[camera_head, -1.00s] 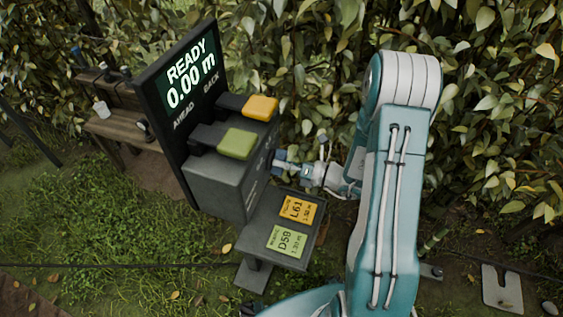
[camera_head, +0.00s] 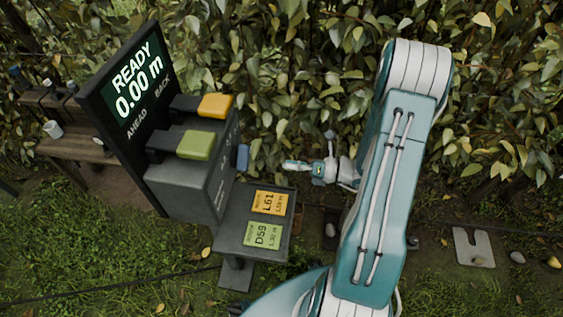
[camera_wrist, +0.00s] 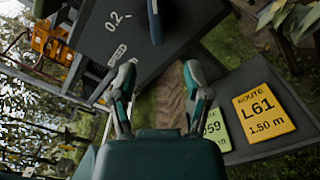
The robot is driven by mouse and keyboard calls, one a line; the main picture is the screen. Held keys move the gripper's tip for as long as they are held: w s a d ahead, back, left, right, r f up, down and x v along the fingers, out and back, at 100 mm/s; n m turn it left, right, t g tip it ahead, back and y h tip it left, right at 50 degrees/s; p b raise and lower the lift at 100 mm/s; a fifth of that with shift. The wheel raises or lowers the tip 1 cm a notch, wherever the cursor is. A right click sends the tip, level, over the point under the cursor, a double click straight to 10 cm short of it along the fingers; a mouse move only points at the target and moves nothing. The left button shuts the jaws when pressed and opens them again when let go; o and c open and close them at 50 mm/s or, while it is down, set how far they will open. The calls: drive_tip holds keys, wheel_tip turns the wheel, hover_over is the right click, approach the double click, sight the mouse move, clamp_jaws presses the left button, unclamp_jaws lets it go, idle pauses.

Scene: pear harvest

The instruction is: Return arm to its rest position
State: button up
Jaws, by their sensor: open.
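My gripper (camera_head: 290,165) is open and empty, in the air to the right of the grey control box (camera_head: 192,188). In the wrist view its two fingers (camera_wrist: 157,85) are spread with nothing between them. A blue lever (camera_head: 242,157) stands out from the box's right side, apart from the fingers. It also shows in the wrist view (camera_wrist: 155,22) beyond the fingertips. My arm is bent, with its upper link reaching up the right of the head view.
The screen (camera_head: 135,90) reads READY 0.00 m, above green (camera_head: 197,145) and yellow (camera_head: 216,105) pads. A small shelf (camera_head: 222,236) holds an orange L61 card (camera_head: 270,202) and a green D59 card (camera_head: 262,236). A leafy hedge stands behind my arm. A wooden bench (camera_head: 70,146) is at left.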

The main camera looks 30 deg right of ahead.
idle(0.4)
drive_tip(key=s+a+r+n+g+h, duration=0.2)
drive_tip(key=s+a+r+n+g, duration=0.25)
drive_tip(key=n, duration=0.45)
drive_tip(key=s+a+r+n+g+h, duration=0.25)
drive_tip(key=a+r+n+g, duration=0.3)
drive_tip(key=n, duration=0.35)
drive_tip(key=s+r+n+t+h, duration=0.5)
drive_tip(key=r+n+h, duration=0.5)
drive_tip(key=n, duration=0.6)
drive_tip(key=shift+s+r+n, duration=0.3)
drive_tip(key=shift+s+r, duration=0.45)
drive_tip(key=shift+s, duration=0.15)
